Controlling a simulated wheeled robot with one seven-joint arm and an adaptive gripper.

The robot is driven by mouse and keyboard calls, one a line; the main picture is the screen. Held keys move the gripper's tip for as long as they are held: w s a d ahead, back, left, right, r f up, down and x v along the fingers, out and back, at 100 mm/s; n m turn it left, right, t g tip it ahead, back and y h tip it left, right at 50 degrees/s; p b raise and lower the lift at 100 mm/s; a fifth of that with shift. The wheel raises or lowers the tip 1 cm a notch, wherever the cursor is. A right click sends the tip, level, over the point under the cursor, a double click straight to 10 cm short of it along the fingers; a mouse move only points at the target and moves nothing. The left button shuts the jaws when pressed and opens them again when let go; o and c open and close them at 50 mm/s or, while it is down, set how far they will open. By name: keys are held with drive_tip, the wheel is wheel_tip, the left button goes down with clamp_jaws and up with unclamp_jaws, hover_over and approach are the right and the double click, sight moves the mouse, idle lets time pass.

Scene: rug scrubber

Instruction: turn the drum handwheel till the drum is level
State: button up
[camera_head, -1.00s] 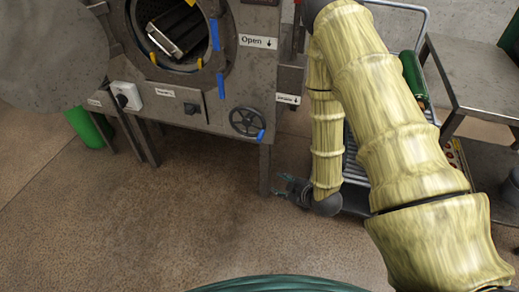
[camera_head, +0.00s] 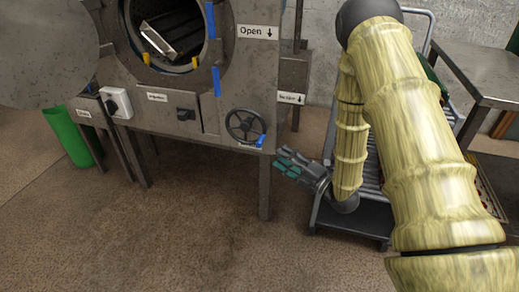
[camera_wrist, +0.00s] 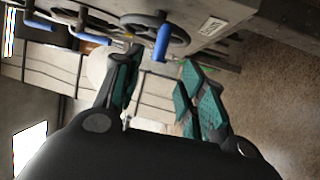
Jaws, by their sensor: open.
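The drum handwheel (camera_head: 245,126) is a dark spoked wheel on the lower right of the machine's front, with a blue handle (camera_head: 261,141) at its lower right rim. The drum (camera_head: 168,40) shows inside the round open port, with a metal piece lying tilted in it; whether it is level I cannot tell. My gripper (camera_head: 287,163) is open and empty, below and right of the handwheel and apart from it. In the wrist view the gripper (camera_wrist: 155,95) has its fingers spread, with the handwheel (camera_wrist: 172,32) and its blue handle (camera_wrist: 162,42) beyond the fingertips.
The machine (camera_head: 190,140) stands on legs, its round door (camera_head: 45,55) swung open at left. A machine leg (camera_head: 265,190) stands beside my gripper. A trolley (camera_head: 350,222) and a metal table (camera_head: 485,75) are at right. The floor in front is clear.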

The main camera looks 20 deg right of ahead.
sight(259, 143)
drive_tip(key=b+x, duration=0.2)
drive_tip(key=x, duration=0.8)
drive_tip(key=shift+w+a+r+b, duration=0.1)
drive_tip(key=shift+w+a+b, duration=0.1)
drive_tip(key=shift+w+b, duration=0.1)
clamp_jaws()
